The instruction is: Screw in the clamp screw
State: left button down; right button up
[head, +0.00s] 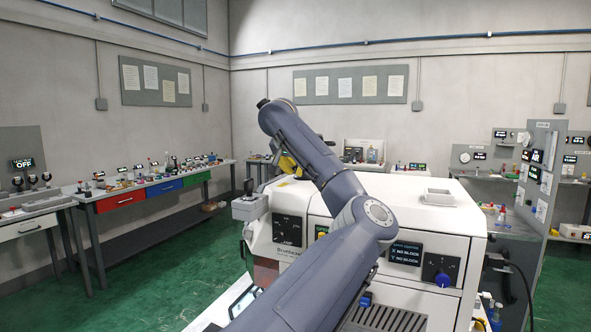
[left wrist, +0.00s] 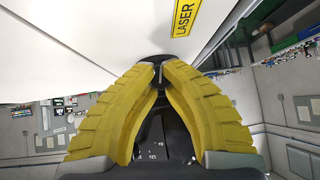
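My left arm crosses the middle of the head view, and my left gripper (head: 288,163) shows there as a yellow patch above the white machine (head: 405,200), mostly hidden by the arm. In the left wrist view its two yellow fingers (left wrist: 160,72) come together at the tips, with a gap between them lower down. A small dark part with a short grey shank, which looks like the clamp screw (left wrist: 159,74), is pinched between the tips, close to the white machine surface. Its threaded end and the hole are hidden. My right gripper is in neither view.
The machine's front has a black knob panel (head: 290,229), a small display (head: 406,253) and a blue knob (head: 443,279). A bench with coloured drawers (head: 165,188) runs along the left wall. Green floor lies free between.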

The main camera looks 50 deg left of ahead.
pick_arm(q)
jog(key=shift+f, duration=0.15)
jog(key=shift+d+f+m+g+y, duration=0.1)
jog(key=shift+m+g+y, duration=0.45)
jog(key=shift+y, duration=0.55)
jog(key=shift+f+m+g+y, duration=0.1)
jog(key=shift+m+g+y, duration=0.25)
jog(key=shift+m+y, duration=0.55)
jog(key=shift+y, duration=0.3)
jog(key=c, duration=1.6)
grip_release()
jog(key=shift+a, duration=0.2)
jog(key=o, duration=0.4)
jog(key=shift+d+r, duration=0.1)
jog(key=shift+d, duration=0.05)
jog(key=shift+w, duration=0.1)
jog(key=shift+r, duration=0.1)
jog(key=v, duration=1.2)
